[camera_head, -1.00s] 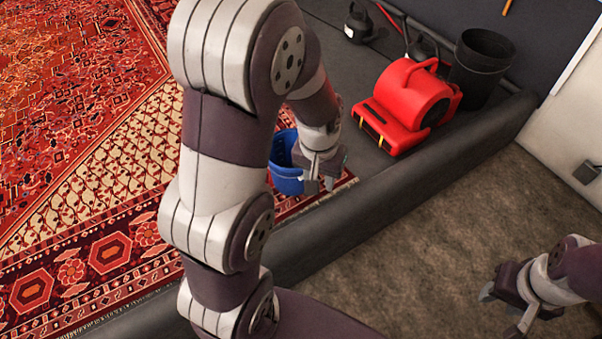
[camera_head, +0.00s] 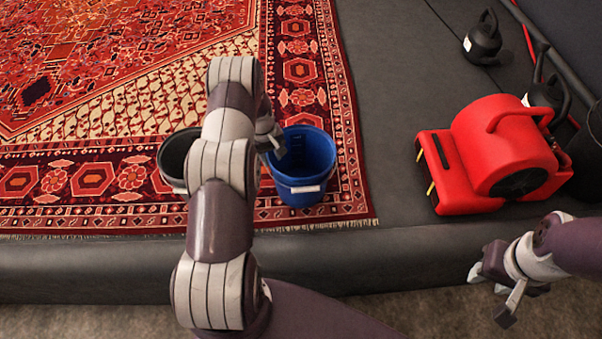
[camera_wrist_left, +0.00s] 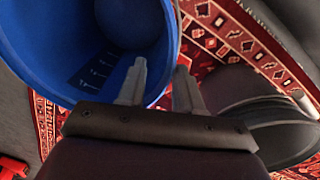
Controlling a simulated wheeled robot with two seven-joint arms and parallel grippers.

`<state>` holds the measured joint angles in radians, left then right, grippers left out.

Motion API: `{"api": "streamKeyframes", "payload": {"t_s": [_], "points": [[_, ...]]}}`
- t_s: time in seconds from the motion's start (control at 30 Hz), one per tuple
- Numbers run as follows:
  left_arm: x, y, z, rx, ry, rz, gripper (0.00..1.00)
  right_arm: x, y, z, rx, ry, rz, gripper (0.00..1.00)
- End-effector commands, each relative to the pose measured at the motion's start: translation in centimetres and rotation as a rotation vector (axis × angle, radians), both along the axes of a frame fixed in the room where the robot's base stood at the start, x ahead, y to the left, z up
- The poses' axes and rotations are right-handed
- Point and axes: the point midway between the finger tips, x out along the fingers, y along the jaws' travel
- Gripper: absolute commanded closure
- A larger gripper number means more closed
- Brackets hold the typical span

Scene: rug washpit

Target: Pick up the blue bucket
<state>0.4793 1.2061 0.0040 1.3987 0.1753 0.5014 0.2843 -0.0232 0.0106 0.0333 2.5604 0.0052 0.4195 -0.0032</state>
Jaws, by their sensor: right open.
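The blue bucket (camera_head: 304,183) stands upright on the patterned rug, right of my left arm in the head view. In the left wrist view the bucket (camera_wrist_left: 45,50) fills the upper left, its inside and rim showing. My left gripper (camera_head: 274,142) is at the bucket's left rim. In the left wrist view its two fingers (camera_wrist_left: 160,80) are apart, one over the bucket's inside and one outside the rim. Contact with the wall cannot be made out. My right gripper (camera_head: 492,292) is open and empty at the lower right, far from the bucket.
A black bucket (camera_head: 172,160) stands just left, partly behind my left arm. A red blower (camera_head: 470,160) sits at right, with a black kettle-like container (camera_head: 483,42) beyond. A dark raised edge (camera_head: 100,270) runs along the front. The grey floor between rug and blower is clear.

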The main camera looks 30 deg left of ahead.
Motion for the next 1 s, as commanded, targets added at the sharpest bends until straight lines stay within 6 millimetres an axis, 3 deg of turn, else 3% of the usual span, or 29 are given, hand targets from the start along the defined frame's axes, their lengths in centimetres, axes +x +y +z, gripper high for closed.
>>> {"api": "streamKeyframes", "payload": {"t_s": [0.3,0.6,0.67,0.7,0.73,1.0], "points": [[-0.4,-0.4,-5.2,0.0,0.0,-0.002,0.65,0.0,0.0,-1.3,0.0,0.0,0.0,0.57],[-0.3,-0.4,-6.0,0.001,-0.001,-0.002,0.65,0.0,0.0,-1.3,0.0,-0.001,0.0,0.57],[-0.3,-0.5,-5.9,0.001,-0.001,-0.002,0.81,0.0,0.0,-1.3,0.0,-0.001,0.0,0.57],[-0.3,-0.5,-5.9,0.001,-0.001,-0.002,0.95,0.0,0.0,-1.4,0.0,-0.001,0.0,0.57],[-0.3,-0.5,-5.9,0.001,-0.001,-0.002,1.0,0.0,0.0,-1.4,0.0,-0.001,0.0,0.57],[-0.3,-0.4,-5.9,0.001,-0.001,-0.002,1.0,0.0,0.0,-1.4,0.0,0.0,0.0,0.57]]}}
